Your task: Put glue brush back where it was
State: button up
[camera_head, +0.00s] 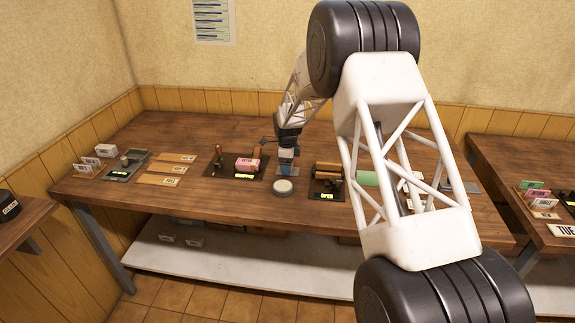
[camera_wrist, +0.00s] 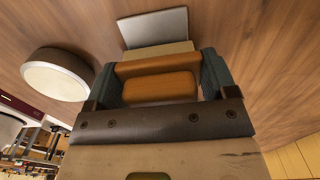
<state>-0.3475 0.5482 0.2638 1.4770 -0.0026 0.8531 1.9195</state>
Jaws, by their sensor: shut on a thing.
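My gripper (camera_head: 287,148) is over the middle of the table's back half, just behind a round pale-topped pot (camera_head: 284,187). In the wrist view my gripper (camera_wrist: 160,84) is shut on an orange-brown wooden piece (camera_wrist: 158,88), which I take to be the handle of the glue brush. A cream strip (camera_wrist: 155,51) shows just beyond the handle, perhaps the brush's bristles. Past it is a flat grey plate (camera_wrist: 155,27); whether the brush touches it I cannot tell. The pot also shows left of the gripper in the wrist view (camera_wrist: 58,75).
Left of the gripper is a dark tray (camera_head: 215,172) with a pink block (camera_head: 247,164) and upright brown handles. Right of the pot is another dark tray (camera_head: 318,194) with brown rollers (camera_head: 327,168). Tan labelled strips (camera_head: 174,158) lie farther left. Bare wood (camera_head: 220,200) runs along the front.

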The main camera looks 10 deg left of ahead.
jog(key=shift+f, duration=0.1)
jog(key=o, duration=0.8)
notch_tip(320, 180, up, 12)
jog(key=shift+r, duration=0.15)
dwell(0.5)
dwell(0.3)
dwell(0.5)
